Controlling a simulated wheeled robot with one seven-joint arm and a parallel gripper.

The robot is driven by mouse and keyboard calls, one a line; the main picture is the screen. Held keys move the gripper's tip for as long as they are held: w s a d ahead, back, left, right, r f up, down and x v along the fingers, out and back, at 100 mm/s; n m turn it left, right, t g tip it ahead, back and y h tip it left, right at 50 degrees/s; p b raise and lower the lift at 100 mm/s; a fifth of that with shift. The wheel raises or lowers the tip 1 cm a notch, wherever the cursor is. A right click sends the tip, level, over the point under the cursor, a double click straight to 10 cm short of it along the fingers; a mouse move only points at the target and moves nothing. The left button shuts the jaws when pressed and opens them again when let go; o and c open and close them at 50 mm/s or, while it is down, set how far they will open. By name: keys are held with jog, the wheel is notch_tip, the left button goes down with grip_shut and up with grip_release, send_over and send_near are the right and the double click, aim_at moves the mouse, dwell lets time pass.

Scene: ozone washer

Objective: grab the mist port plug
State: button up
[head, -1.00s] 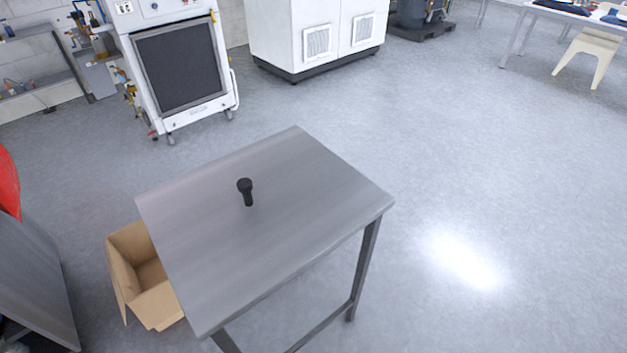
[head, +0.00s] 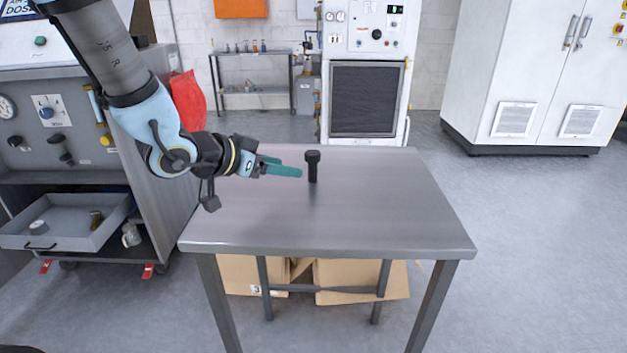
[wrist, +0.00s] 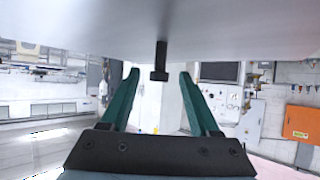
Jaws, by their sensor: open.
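The mist port plug (head: 313,167) is a small black piece with a wider round head on a narrower stem. It stands upright on the grey metal table (head: 400,215), head up. My gripper (head: 283,168) is just left of the plug in the head view, with its green fingers level and pointing at it. In the wrist view, which is upside down, the plug (wrist: 160,62) appears centred beyond and between the two open green fingers (wrist: 158,75). Nothing is held. The plug looks apart from the fingers.
Open cardboard boxes (head: 370,280) sit under the table. A grey bench with a tray (head: 75,225) stands at left, with a red item (head: 188,100) beside my arm. A white machine (head: 365,70) and a white cabinet (head: 520,60) stand behind. The tabletop is otherwise clear.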

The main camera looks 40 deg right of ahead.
aim_at(309, 169)
jog(key=x, duration=0.4)
jog(key=shift+s+d, duration=0.1)
jog(key=shift+d, duration=0.05)
jog(key=shift+w+p+x, duration=0.15)
jog(key=shift+p+x, duration=0.05)
jog(key=shift+x, duration=1.35)
jog(key=shift+w+p+x, duration=0.1)
jog(key=shift+p+x, duration=0.05)
jog(key=shift+x, duration=1.4)
jog(key=shift+r, duration=0.15)
grip_shut()
